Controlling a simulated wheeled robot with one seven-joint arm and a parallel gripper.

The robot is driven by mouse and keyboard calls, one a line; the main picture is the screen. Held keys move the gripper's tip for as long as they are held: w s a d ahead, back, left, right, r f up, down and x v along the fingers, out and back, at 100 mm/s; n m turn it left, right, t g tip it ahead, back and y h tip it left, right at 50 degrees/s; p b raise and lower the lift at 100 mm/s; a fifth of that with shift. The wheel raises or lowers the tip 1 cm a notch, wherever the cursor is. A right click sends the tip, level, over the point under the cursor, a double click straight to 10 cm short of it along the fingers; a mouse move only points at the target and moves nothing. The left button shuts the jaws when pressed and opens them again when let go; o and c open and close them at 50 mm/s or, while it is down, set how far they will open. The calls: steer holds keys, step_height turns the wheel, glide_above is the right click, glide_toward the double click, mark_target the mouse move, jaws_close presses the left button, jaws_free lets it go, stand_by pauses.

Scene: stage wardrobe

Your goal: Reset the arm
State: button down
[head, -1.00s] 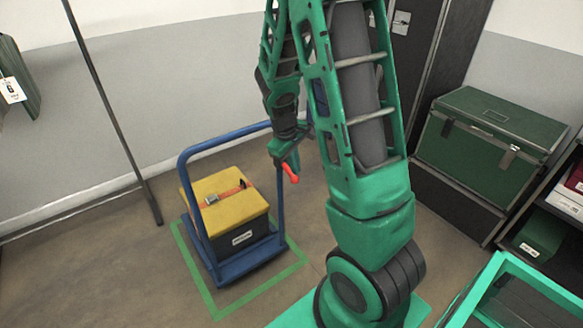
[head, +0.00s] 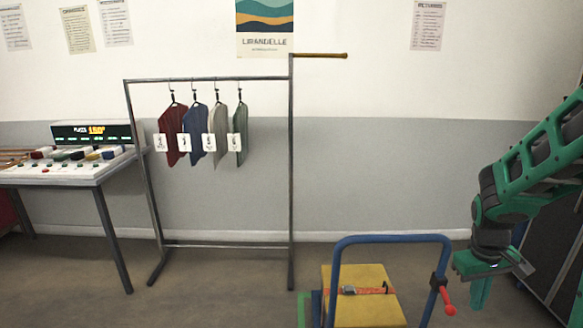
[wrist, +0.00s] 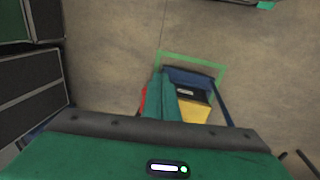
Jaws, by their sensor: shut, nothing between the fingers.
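My arm (head: 530,170) enters from the right edge in the head view, bent with its end hanging down. My gripper (head: 480,292) points downward at the lower right, and its green fingers are together with nothing between them. It is to the right of the blue trolley's handle (head: 388,238). In the wrist view the closed fingers (wrist: 165,97) show in front of the trolley; whether they are clear of it is hard to tell there.
The trolley carries a yellow-topped box (head: 368,312); a red lever (head: 447,300) sits on its handle post. A rail (head: 210,78) with hanging garments stands behind. A control table (head: 75,170) is at left. Dark cases (wrist: 30,85) stand near the arm.

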steer(key=s+a+r+m, duration=0.2)
steer(key=s+r, duration=0.1)
steer(key=s, duration=0.3)
steer(key=s+a+r+m+y, duration=0.1)
steer(key=s+a+r+m, duration=0.1)
steer(key=s, duration=0.5)
steer(key=s+a+r+m+y, duration=0.1)
steer(key=s+r+m, duration=0.1)
steer(key=s+r, duration=0.2)
steer(key=shift+s+a+r, duration=0.3)
steer(key=shift+s+a, duration=0.1)
steer(key=shift+s, duration=0.8)
